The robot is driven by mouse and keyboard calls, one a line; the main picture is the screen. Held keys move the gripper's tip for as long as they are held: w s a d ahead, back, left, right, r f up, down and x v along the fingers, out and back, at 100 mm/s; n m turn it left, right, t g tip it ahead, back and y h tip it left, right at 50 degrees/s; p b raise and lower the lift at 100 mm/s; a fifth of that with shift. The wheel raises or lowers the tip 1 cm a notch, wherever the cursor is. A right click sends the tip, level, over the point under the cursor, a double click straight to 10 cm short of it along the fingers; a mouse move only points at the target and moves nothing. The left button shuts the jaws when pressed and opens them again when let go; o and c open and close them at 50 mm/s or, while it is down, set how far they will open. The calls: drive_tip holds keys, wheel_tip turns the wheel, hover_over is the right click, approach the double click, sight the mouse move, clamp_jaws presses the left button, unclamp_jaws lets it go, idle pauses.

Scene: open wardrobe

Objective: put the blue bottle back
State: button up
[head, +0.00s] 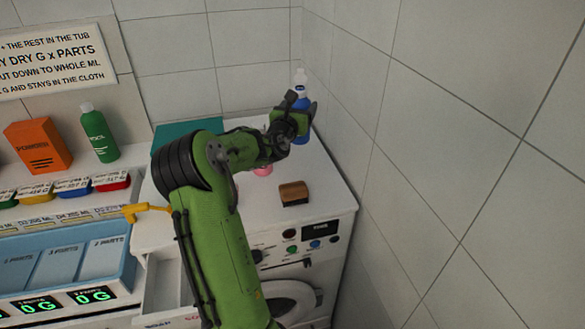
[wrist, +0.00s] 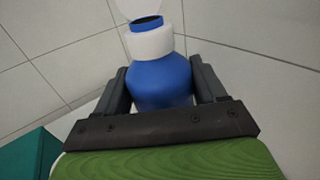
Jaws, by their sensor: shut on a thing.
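The blue bottle (head: 302,101) with a white upper part stands at the back right corner of the white machine's top in the head view. My gripper (head: 300,112) is at the bottle, and the arm hides part of it. In the wrist view the blue bottle (wrist: 160,82) sits between the two dark fingers of my gripper (wrist: 162,90), which are shut on its body. The bottle's white collar and top rise above the fingers. Its base is hidden in the wrist view, so I cannot tell whether it touches the surface.
The white washing machine (head: 322,222) stands against the tiled wall. On it are a brown block-like item (head: 294,193), a pink item (head: 263,170) and a teal thing (head: 172,134). Left are a green bottle (head: 100,135), an orange box (head: 38,146) and an open drawer (head: 163,286).

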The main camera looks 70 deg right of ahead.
drive_tip(key=shift+s+d+f, duration=0.2)
drive_tip(key=shift+s+d, duration=0.25)
drive_tip(key=shift+d, duration=0.15)
drive_tip(key=f, duration=0.3)
drive_tip(key=w+f+b, duration=0.1)
drive_tip(key=f, duration=0.1)
drive_tip(key=shift+a, duration=0.4)
drive_tip(key=f, duration=0.4)
drive_tip(key=shift+s+d+b, duration=0.2)
drive_tip(key=shift+s+b, duration=0.1)
drive_tip(key=shift+b, duration=0.1)
drive_tip(key=shift+f, duration=0.15)
drive_tip(key=shift+w+a, duration=0.1)
drive_tip(key=shift+w, duration=0.1)
drive_tip(key=o, duration=1.3)
drive_tip(key=shift+c, duration=0.2)
